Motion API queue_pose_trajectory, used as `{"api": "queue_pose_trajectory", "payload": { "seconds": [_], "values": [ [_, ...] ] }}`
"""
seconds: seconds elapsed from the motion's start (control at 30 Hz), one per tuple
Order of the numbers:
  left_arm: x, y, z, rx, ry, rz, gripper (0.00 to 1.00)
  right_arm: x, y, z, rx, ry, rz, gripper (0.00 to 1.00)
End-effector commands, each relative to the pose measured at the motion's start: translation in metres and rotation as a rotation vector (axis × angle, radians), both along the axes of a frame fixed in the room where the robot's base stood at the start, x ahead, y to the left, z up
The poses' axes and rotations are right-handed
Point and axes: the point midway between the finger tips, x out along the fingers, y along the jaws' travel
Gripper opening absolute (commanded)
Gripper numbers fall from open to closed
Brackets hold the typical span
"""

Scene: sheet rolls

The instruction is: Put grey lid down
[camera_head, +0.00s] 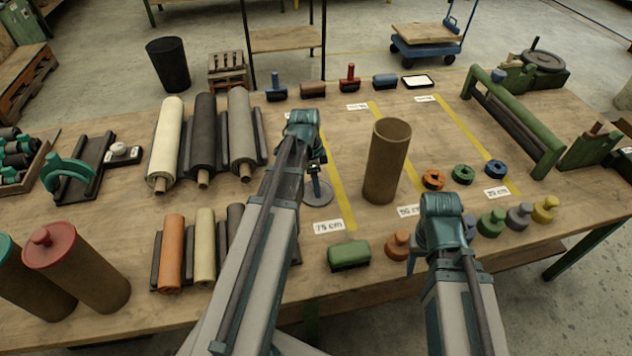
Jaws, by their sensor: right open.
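The grey lid (325,197) is a flat round disc at the middle of the table, level and low over the wood, beside the 75 cm yellow line. My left gripper (316,184) reaches down onto its centre and seems shut on its knob, which the fingers mostly hide. I cannot tell whether the lid touches the table. A brown cardboard tube (385,165) stands upright to the right of the lid, its top open. My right gripper (412,264) is open near the front edge, between the orange knobbed lid (398,246) and the other small lids; its fingers are partly hidden.
A green block (349,256) lies in front of the lid. Colored rings (462,174) and knobbed lids (491,222) sit to the right. Sheet rolls (204,140) fill the left, with lidded tubes (90,265) at front left. A green frame (515,120) stands at the right.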

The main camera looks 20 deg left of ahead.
Motion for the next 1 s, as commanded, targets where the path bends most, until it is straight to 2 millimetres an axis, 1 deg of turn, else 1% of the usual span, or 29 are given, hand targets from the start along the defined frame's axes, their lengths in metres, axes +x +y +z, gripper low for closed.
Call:
{"api": "queue_pose_trajectory", "payload": {
  "seconds": [0.27,0.47,0.67,1.0],
  "values": [
    [0.000,0.000,0.001,0.000,0.000,0.000,0.68,0.000,0.000,0.001,0.000,0.000,0.000,0.50],
    [0.000,0.000,0.010,0.000,0.000,0.000,0.68,0.000,0.000,0.010,0.000,0.000,0.000,0.50],
    [-0.002,0.003,0.032,0.000,0.000,0.000,0.68,0.000,0.000,0.032,0.000,0.000,0.000,0.50],
    [-0.005,0.007,0.083,0.000,0.000,0.000,0.68,0.000,0.000,0.083,0.000,0.000,0.000,0.50]
  ]
}}
